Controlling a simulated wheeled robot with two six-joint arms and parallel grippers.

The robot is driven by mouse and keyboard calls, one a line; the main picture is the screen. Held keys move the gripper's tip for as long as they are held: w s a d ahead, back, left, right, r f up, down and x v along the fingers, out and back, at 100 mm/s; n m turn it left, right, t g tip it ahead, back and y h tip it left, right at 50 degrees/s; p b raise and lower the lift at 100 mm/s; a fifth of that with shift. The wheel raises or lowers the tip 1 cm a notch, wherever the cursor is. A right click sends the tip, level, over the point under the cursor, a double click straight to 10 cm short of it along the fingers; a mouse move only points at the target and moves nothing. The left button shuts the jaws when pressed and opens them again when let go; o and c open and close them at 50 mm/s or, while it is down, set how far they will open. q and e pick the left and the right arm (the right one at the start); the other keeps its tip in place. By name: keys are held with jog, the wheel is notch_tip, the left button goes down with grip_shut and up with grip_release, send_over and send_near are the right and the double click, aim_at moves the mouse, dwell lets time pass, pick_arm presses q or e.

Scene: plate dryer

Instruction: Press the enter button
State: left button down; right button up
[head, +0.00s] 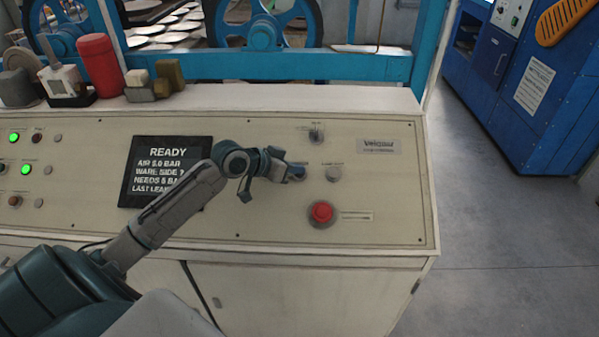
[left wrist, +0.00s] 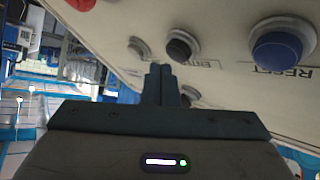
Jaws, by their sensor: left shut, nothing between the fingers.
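The enter button (left wrist: 180,48) is a dark round button in a grey collar, with the word ENTER beside it in the left wrist view. In the head view a round dark button that looks like it (head: 299,173) shows just right of my left gripper (head: 279,168), partly hidden by it. My left gripper is shut and empty. In the left wrist view its fingertips (left wrist: 160,72) are close by the enter button, a little below and left of it in the picture. I cannot tell whether they touch it.
A blue reset button (left wrist: 285,48) and a grey button (left wrist: 139,48) flank the enter button. A red mushroom button (head: 321,212) sits below on the panel. A key switch (head: 316,133) is above. A black display (head: 160,165) reads READY. Small items, including a red canister (head: 100,65), stand on the ledge.

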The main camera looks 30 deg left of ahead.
dwell(0.7)
pick_arm(q)
jog(key=shift+f, duration=0.1)
dwell(0.4)
jog(key=shift+w+a+f, duration=0.1)
jog(key=shift+w+f, duration=0.1)
jog(key=shift+f, duration=0.1)
jog(key=shift+w+a+f+b, duration=0.15)
jog(key=shift+f+b, duration=0.2)
dwell(0.9)
jog(key=shift+s+d+r+p, duration=0.25)
jog(key=shift+s+r+p, duration=0.15)
jog(key=shift+r+p, duration=0.45)
jog(key=shift+f, duration=0.1)
